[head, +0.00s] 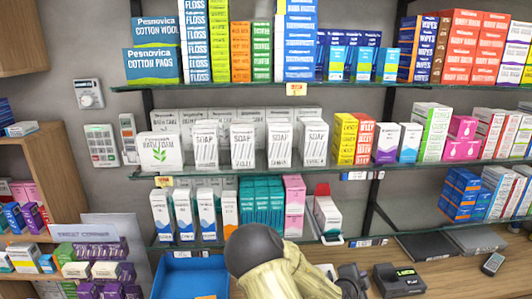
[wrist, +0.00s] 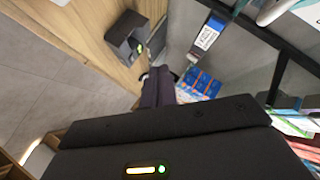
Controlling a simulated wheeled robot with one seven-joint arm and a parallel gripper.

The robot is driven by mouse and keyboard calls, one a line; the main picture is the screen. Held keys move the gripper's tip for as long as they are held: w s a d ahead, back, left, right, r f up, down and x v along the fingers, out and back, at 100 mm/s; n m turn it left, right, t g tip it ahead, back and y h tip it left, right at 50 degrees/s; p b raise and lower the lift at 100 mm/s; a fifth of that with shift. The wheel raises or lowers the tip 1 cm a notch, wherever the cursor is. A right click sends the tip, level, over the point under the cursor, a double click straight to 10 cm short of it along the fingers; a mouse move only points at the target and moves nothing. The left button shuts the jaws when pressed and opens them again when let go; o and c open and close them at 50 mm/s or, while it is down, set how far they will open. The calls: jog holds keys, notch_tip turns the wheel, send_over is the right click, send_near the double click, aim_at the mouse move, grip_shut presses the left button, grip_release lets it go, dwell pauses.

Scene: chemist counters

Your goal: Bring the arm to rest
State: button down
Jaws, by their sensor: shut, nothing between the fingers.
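My arm (head: 275,266) reaches up from the bottom middle of the head view, with a dark rounded joint and a cream link in front of the counter. In the wrist view the dark fingers of my gripper (wrist: 158,88) are together, with nothing between them. They point toward the wooden counter and the shelf edge. The dark gripper housing fills the lower part of that view. In the head view the arm hides part of the counter, and my fingertips are not clear there.
A black device with a green display (head: 399,280) stands on the wooden counter (head: 455,270); it also shows in the wrist view (wrist: 127,36). A blue tray (head: 190,272) is left of my arm. Stocked shelves (head: 300,168) rise behind. A small handset (head: 492,263) lies right.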

jog(key=s+a+n+g+y, duration=0.4)
jog(key=s+a+n+y, duration=0.25)
jog(key=s+a, duration=0.3)
jog(key=s+a+r+n+g+y, duration=0.1)
jog(key=s+a+r+n, duration=0.2)
jog(key=s+n, duration=0.3)
jog(key=s+a+r+n+g+y, duration=0.1)
jog(key=s+a+r+n+y, duration=0.1)
jog(key=s+a+r+n, duration=0.2)
jog(key=s+r+n, duration=0.1)
jog(key=s+n, duration=0.2)
jog(key=shift+s+g, duration=0.25)
jog(key=shift+g, duration=0.15)
jog(key=shift+r, duration=0.1)
